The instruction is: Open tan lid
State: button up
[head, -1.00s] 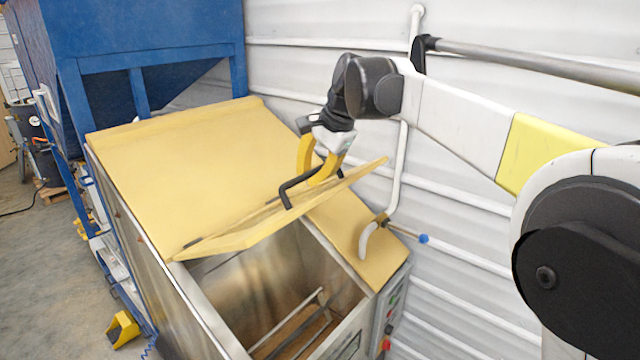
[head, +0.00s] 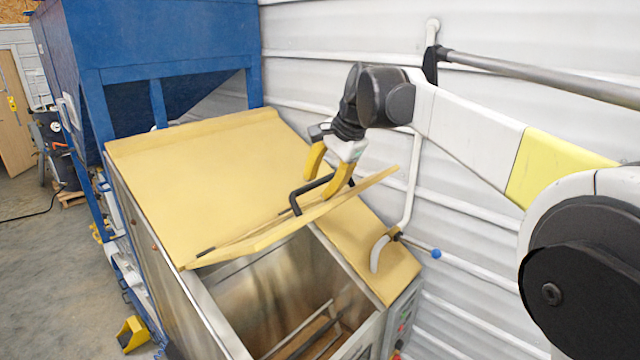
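The tan lid (head: 268,236) is a flat flap on the top of a metal hopper box. It is tilted up, with its free edge raised above the opening, so the interior shows. A black bar handle (head: 294,200) stands on the lid. My gripper (head: 321,187) is at this handle, with its two yellow fingers pointing down and visibly apart. One finger hides part of the handle, and I cannot tell whether either finger touches it.
The hopper's metal wall (head: 170,278) bounds the opening, with bars inside. A curved pipe end (head: 378,252) and a blue-knobbed rod (head: 436,254) lie right of the lid. A corrugated white wall (head: 520,255) stands close behind. A blue frame (head: 170,40) rises at back left.

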jog(key=v, duration=1.2)
